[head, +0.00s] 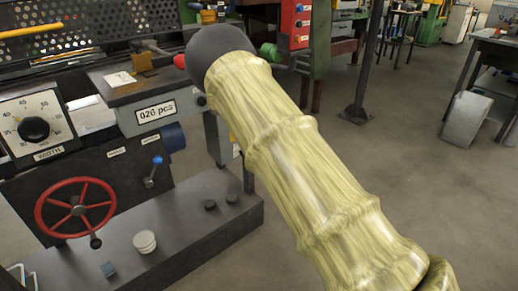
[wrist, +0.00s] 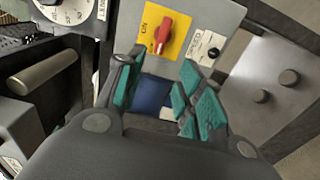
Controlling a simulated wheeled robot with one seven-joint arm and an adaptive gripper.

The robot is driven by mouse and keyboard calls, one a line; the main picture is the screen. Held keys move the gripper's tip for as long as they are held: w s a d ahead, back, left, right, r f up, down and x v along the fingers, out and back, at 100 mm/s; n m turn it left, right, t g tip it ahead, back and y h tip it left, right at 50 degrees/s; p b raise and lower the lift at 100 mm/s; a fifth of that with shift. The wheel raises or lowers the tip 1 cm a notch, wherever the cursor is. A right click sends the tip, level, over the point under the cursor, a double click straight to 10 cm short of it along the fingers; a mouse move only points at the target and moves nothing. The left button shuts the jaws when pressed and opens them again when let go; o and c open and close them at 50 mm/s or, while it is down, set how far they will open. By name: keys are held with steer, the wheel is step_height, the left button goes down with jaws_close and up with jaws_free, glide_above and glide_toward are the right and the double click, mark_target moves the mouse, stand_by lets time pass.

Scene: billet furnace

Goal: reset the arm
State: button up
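My arm crosses the head view in a pale yellow-green ribbed sleeve, from the lower right up to a dark rounded end near the top middle. My gripper is hidden behind it there. In the wrist view my gripper (wrist: 158,78) shows its teal-padded fingers spread apart, with a clear gap between them. A dark blue surface (wrist: 153,94) shows through the gap; I cannot tell its distance, but no finger visibly clamps it. A red rotary switch on a yellow plate (wrist: 163,36) is just beyond the fingertips.
A machine with a width dial (head: 34,130), a red handwheel (head: 76,210) and a blue-tipped lever (head: 157,160) stands at left. A white round pot (head: 144,241) is on its low dark ledge. A post (head: 371,60) and a workbench (head: 492,50) stand right; the floor between is clear.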

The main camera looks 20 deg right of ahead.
steer(key=s+d+f+m+g+h, duration=0.1)
steer(key=s+f+m+g+h, duration=0.2)
steer(key=s+f+m, duration=0.55)
steer(key=s+d+f+m+g+h, duration=0.1)
steer(key=s+f+m+g+h, duration=0.15)
steer(key=s+f, duration=0.7)
steer(key=s+a+f+m+g+h, duration=0.1)
steer(key=s+a+f+m+g, duration=0.2)
steer(key=s+f, duration=0.5)
steer(key=s+f+m+g, duration=0.4)
steer(key=s+f, duration=0.4)
steer(key=s, duration=0.1)
steer(key=s+a+m+g, duration=0.2)
steer(key=s+a, duration=0.1)
steer(key=s, duration=0.5)
steer(key=s+a+m+g, duration=0.3)
steer(key=s, duration=0.6)
step_height(320, 180, up, 21)
steer(key=p, duration=2.2)
steer(key=shift+w+d+f, duration=0.15)
steer(key=shift+w+d, duration=0.1)
steer(key=shift+w+a+t, duration=0.1)
steer(key=shift+t, duration=0.15)
